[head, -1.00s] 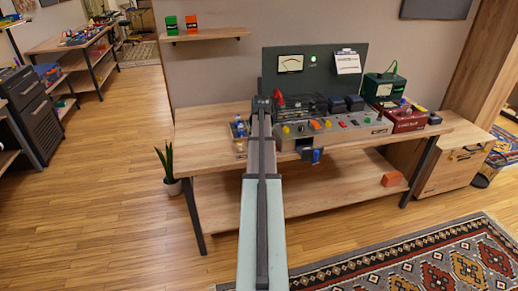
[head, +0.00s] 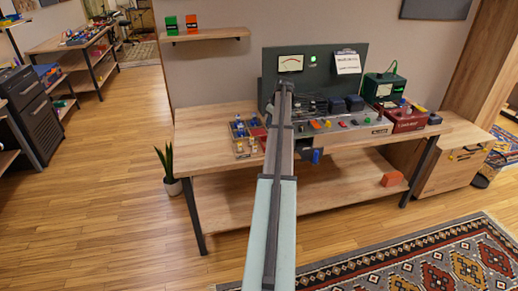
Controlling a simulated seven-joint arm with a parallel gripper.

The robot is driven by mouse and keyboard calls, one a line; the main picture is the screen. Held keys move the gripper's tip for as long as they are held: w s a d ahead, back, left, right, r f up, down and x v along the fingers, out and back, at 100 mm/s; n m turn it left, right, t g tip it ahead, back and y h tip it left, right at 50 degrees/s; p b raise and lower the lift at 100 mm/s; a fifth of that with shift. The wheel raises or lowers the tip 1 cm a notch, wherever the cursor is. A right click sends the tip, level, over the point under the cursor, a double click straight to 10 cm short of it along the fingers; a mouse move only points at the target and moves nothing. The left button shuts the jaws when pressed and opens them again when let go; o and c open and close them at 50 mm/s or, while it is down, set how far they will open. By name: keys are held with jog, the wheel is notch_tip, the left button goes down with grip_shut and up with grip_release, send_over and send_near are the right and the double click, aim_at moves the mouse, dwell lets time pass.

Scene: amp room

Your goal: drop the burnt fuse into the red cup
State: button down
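My arm reaches over the workbench, and my gripper (head: 285,88) is at its far end, in front of the dark green panel. The fingers are too small and dark to tell whether they are open or shut, or whether they hold anything. I cannot make out the burnt fuse. No red cup can be clearly identified. A small tray (head: 239,147) with several small parts lies on the bench left of my arm. A small red patch (head: 259,131) shows at its far right, partly beside my arm.
The dark green panel (head: 325,85) with a meter and green light stands behind the grey amp chassis (head: 345,132). A dark red box (head: 405,121) and a green case (head: 384,88) stand at right. The bench top (head: 205,135) left of the tray is clear.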

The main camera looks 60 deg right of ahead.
jog(key=shift+f+n, duration=0.1)
jog(key=shift+n, duration=0.6)
jog(key=shift+f, duration=2.9)
jog(key=c, duration=0.9)
grip_release()
jog(key=v, duration=1.3)
jog(key=shift+s+d+r, duration=0.2)
jog(key=shift+r, duration=0.2)
